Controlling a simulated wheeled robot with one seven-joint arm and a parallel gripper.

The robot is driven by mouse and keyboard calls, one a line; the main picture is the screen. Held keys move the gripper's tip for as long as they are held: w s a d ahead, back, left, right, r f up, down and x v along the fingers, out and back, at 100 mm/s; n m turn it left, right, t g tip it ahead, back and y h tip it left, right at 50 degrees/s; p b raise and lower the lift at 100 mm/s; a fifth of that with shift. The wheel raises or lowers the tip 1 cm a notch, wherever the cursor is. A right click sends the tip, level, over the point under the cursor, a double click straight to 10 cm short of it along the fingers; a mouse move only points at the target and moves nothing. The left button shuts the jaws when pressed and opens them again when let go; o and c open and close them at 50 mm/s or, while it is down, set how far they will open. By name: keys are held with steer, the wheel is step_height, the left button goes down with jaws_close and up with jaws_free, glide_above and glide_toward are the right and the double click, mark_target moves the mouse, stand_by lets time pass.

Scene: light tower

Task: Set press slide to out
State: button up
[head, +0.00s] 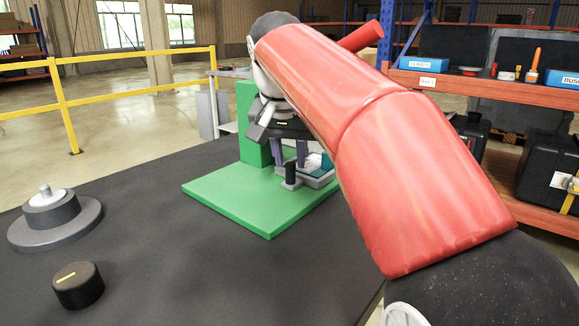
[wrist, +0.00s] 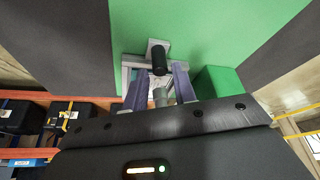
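The press stands on a green base plate (head: 255,208) with an upright green block (head: 247,120). A black upright knob (head: 291,172) sits at its front, beside a grey slide-like part (head: 318,180) with a teal patch. My gripper (head: 289,162) points down above this area, with its two purple fingers apart. In the wrist view, the fingers of my gripper (wrist: 158,72) are apart, with the black knob (wrist: 159,60) just beyond their tips and nothing clearly clamped. A grey cylinder (wrist: 160,97) shows between the fingers. My red arm hides the press's right side.
A grey round base with a stepped knob (head: 53,210) and a black dial with a yellow mark (head: 78,284) stand on the dark table (head: 180,270) at left. The table between them and the press is clear. Shelves (head: 480,90) stand behind at right.

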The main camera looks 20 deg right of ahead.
steer(key=shift+x, duration=1.4)
jaws_close()
